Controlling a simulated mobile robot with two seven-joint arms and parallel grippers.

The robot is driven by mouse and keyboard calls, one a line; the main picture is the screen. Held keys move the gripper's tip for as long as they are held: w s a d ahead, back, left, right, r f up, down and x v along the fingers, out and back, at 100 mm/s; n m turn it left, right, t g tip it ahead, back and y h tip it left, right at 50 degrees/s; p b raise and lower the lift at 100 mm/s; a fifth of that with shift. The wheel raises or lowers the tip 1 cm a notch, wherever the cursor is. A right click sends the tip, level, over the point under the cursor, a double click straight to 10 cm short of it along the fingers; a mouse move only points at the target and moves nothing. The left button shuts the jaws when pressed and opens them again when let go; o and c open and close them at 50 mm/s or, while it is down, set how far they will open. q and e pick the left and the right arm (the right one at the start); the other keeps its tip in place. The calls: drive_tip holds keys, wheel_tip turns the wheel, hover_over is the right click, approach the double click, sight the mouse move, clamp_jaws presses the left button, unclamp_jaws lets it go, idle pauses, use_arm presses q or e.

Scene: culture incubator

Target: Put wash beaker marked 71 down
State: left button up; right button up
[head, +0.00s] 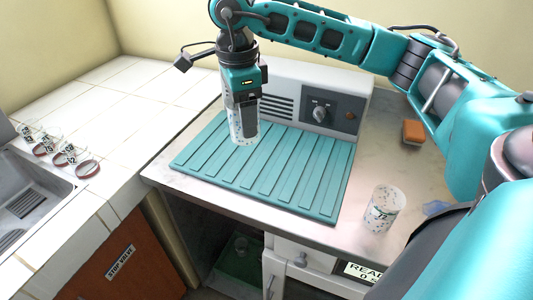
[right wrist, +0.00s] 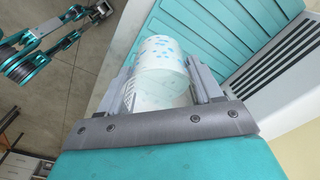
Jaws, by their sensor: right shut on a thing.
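My right gripper (head: 243,104) points down over the left part of the teal ribbed mat (head: 290,178). It is shut on a clear, speckled beaker (head: 243,128). In the right wrist view the same beaker (right wrist: 163,62) sits between the two fingers, with blue specks on its end. No number can be read on it. I cannot tell whether its base touches the mat. A second speckled clear beaker (head: 384,209) stands on the steel counter to the right of the mat; its marking is too small to read. My left gripper is not in the head view.
A grey machine with a dial (head: 320,110) stands behind the mat. An orange block (head: 413,132) and a blue patch (head: 436,208) lie on the counter to the right.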

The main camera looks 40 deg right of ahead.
drive_tip(key=d+r+m+b, duration=0.1)
drive_tip(key=d+r+m, duration=0.3)
drive_tip(key=m, duration=0.8)
drive_tip(key=d+r+m, duration=0.3)
drive_tip(key=d+m, duration=0.2)
drive_tip(key=m, duration=0.7)
drive_tip(key=f+b, duration=0.1)
drive_tip(key=f, duration=0.5)
drive_tip(key=f+b, duration=0.2)
drive_tip(key=f, duration=0.5)
drive_tip(key=f+b, duration=0.2)
drive_tip(key=f, duration=0.5)
drive_tip(key=shift+s+d, duration=0.25)
drive_tip(key=shift+s, duration=0.15)
drive_tip(key=shift+f, duration=0.25)
